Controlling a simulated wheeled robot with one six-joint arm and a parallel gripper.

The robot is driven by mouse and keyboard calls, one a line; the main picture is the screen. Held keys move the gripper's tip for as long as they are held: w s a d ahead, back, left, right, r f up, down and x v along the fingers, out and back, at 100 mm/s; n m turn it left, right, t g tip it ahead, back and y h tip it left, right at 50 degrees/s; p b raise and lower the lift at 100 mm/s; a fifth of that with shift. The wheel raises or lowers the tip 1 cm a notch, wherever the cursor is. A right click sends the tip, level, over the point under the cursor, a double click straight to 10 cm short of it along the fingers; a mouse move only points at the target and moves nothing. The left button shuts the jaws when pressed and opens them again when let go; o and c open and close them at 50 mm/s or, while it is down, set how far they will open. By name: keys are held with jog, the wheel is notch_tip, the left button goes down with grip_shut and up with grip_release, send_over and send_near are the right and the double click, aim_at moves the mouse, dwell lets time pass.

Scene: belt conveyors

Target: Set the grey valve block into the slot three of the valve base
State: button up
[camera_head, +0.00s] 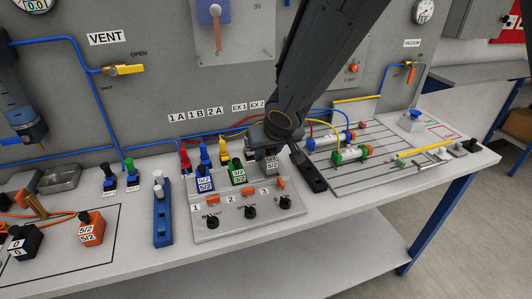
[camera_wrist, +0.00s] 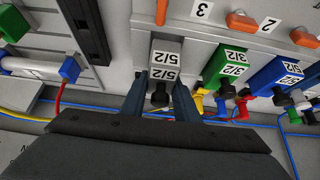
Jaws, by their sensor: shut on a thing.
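The grey valve block (camera_head: 271,164), labelled 5/2, is at the slot three end of the valve base (camera_head: 250,226). It also shows in the wrist view (camera_wrist: 166,61). My gripper (camera_wrist: 161,84) is shut on it, with one dark finger on each side. In the head view my gripper partly hides the block. The block lines up with the row of valves, but I cannot tell whether it is fully seated in the slot. A green 3/2 valve block (camera_head: 238,174) stands in slot two and a blue 5/2 valve block (camera_head: 205,179) in slot one.
Orange levers and black knobs (camera_head: 250,211) line the base's front. Coloured hoses and plugs (camera_wrist: 222,105) lie behind the valves. A slotted plate with cylinders (camera_head: 345,155) is to the right. A blue holder (camera_head: 162,220) and an orange valve block (camera_head: 90,228) stand left.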

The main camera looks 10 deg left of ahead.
aim_at(268, 163)
jog(key=shift+f+b, duration=0.55)
jog(key=shift+b, duration=0.2)
dwell(0.7)
jog(key=shift+s+d+f+b, duration=0.3)
jog(key=shift+s+f+b, duration=0.2)
jog(key=shift+f+b, duration=0.5)
dwell(0.4)
jog(key=shift+r, duration=0.15)
jog(key=o, duration=1.2)
jog(key=shift+c, duration=1.4)
jog(key=shift+w+a+r+p, duration=0.15)
jog(key=shift+r+p, duration=0.25)
jog(key=shift+p, duration=0.25)
jog(key=shift+w+a+r+p, duration=0.1)
jog(key=shift+r+p, duration=0.3)
jog(key=shift+p, duration=0.2)
jog(key=shift+o, duration=0.9)
jog(key=shift+r+p, duration=0.25)
jog(key=shift+p, duration=0.05)
jog(key=shift+w+r+p, duration=0.2)
jog(key=shift+r+p, duration=2.4)
jog(key=shift+p, duration=0.25)
